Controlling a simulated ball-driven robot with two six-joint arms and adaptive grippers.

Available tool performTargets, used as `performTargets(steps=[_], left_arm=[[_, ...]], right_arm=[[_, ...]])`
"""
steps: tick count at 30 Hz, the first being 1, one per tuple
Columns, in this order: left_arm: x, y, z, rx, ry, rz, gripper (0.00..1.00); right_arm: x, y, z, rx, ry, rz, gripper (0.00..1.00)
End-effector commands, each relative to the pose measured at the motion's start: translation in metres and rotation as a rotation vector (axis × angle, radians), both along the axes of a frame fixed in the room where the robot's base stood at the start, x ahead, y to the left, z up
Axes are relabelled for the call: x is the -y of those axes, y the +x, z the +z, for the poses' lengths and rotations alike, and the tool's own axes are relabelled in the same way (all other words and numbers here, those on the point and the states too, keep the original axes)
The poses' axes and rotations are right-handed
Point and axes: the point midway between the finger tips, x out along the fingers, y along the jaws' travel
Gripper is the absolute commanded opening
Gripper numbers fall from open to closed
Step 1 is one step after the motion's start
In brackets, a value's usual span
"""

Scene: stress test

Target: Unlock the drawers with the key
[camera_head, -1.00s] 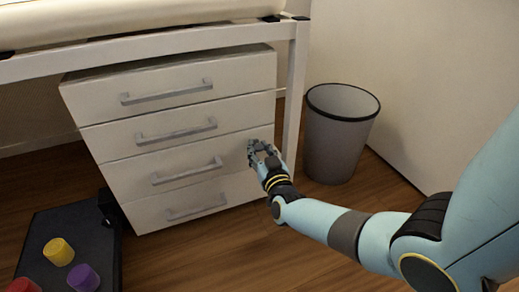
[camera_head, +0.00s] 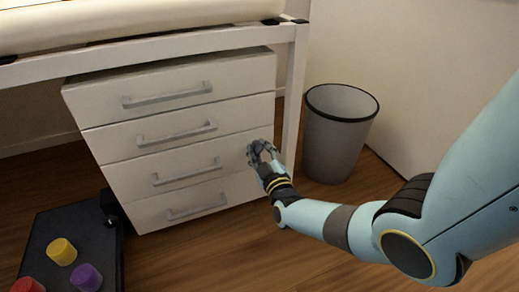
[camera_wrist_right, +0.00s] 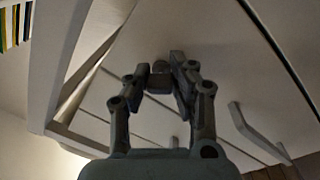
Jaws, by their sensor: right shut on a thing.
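A white drawer unit (camera_head: 160,97) with several stacked drawers and grey bar handles stands under the desk, all drawers shut. My right gripper (camera_head: 259,147) is at the right edge of the drawer fronts, around the height of the second and third drawers. In the right wrist view my right gripper (camera_wrist_right: 162,75) is shut on a small dark thing (camera_wrist_right: 159,80) between its fingertips, in front of the drawer face. It may be the key, but it is too small and dark to tell. No lock shows clearly. My left gripper does not show.
A grey waste bin (camera_head: 338,135) stands right of the desk leg (camera_head: 295,90). The wooden floor (camera_head: 230,255) before the drawers is clear.

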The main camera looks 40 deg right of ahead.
Motion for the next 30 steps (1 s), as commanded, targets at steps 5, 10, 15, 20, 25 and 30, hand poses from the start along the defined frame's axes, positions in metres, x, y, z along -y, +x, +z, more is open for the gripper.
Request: performTargets(steps=[5,10,15,20,25,30], left_arm=[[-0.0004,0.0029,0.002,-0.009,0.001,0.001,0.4],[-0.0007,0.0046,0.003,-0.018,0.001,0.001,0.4],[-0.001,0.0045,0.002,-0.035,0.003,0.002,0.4],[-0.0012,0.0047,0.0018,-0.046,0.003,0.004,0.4],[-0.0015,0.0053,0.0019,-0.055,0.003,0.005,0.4],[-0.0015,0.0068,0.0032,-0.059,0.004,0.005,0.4]], right_arm=[[0.0021,-0.0003,0.001,-0.038,-0.163,-0.002,0.0],[0.0023,0.0,0.0018,-0.074,-0.319,-0.002,0.0],[0.0026,0.0002,0.0025,-0.111,-0.473,-0.001,0.0],[0.0027,0.0,0.0025,-0.143,-0.603,-0.001,0.0],[0.0027,0.0001,0.0032,-0.17,-0.716,-0.001,0.0],[0.0027,0.0001,0.0035,-0.188,-0.795,-0.002,0.0]])
